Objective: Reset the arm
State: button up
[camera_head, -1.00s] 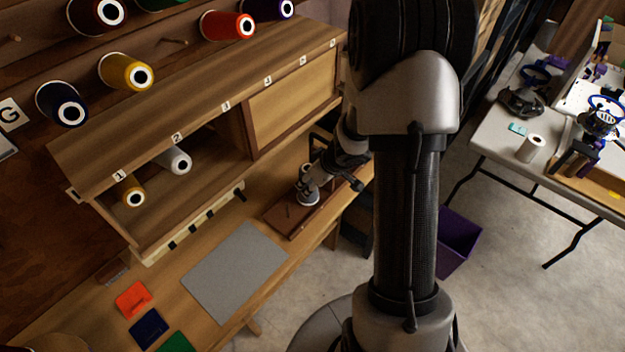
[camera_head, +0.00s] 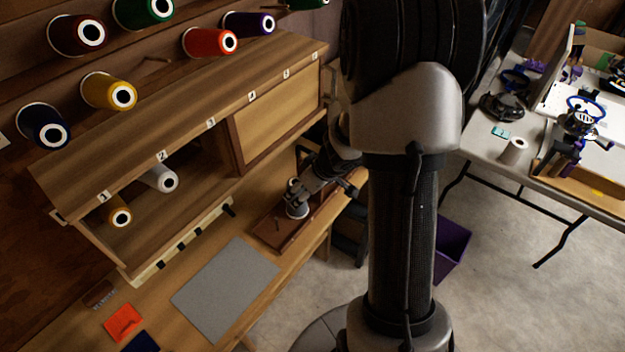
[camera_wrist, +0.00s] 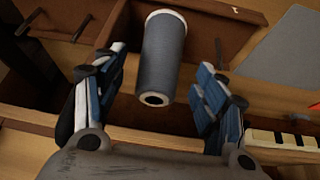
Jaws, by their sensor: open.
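My gripper (camera_wrist: 160,95) is open in the wrist view, with one blue-and-grey finger on each side of a grey thread spool (camera_wrist: 163,55) with pale rims. Gaps show between the spool and both fingers. The spool is at a brown wooden tray (camera_wrist: 110,135). In the head view my gripper (camera_head: 312,190) is small and partly dark, low over the tray on the bench, right by the spool (camera_head: 297,211). My arm's upper links hide part of the bench's right end.
A numbered wooden cubby shelf (camera_head: 190,130) holds a yellow and a white spool. Coloured spools hang on wall pegs above. A grey mat (camera_head: 225,290) and an orange card (camera_head: 122,322) lie on the bench. A white table (camera_head: 480,145) stands right, with a purple bin (camera_head: 452,250) nearby.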

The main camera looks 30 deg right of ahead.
jog(key=s+d+r+m+t+h, duration=0.1)
jog(key=s+r+m+t+h, duration=0.15)
jog(key=r, duration=1.05)
jog(key=s+d+r+m+t+h, duration=0.15)
jog(key=r+h, duration=0.25)
jog(key=r, duration=0.9)
jog(key=s+a+f+g+y, duration=0.3)
jog(key=s+a+g+y, duration=0.1)
jog(key=s+a, duration=1.3)
jog(key=shift+s+a+f+n+g+y, duration=0.2)
jog(key=shift+s+a+n+g+y, duration=0.15)
jog(key=shift+s+y, duration=0.35)
jog(key=shift+d, duration=0.1)
